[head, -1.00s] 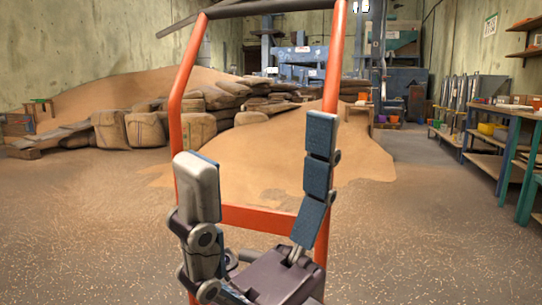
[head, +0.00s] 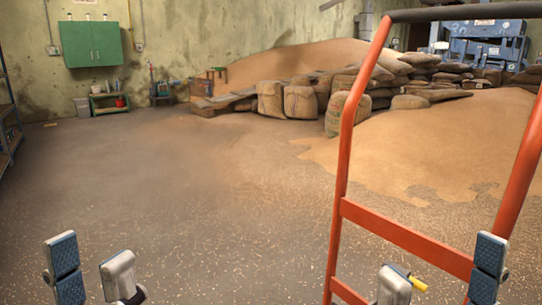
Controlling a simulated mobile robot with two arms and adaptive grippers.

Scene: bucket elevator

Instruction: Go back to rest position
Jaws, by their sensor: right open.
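My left gripper (head: 90,268) is low at the left of the head view, its two fingers apart with nothing between them. My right gripper (head: 442,272) is low at the right, its fingers apart and empty. It shows in front of the lower part of an orange hand truck frame (head: 400,230). I see no contact between the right fingers and the frame. The lower parts of both grippers are cut off by the bottom edge.
The hand truck has a dark top handle (head: 465,12) and stands close on the right. Sacks (head: 300,100) and a grain heap (head: 430,145) lie behind. A green cabinet (head: 92,44) hangs on the far wall. The floor (head: 190,190) at left and centre is clear.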

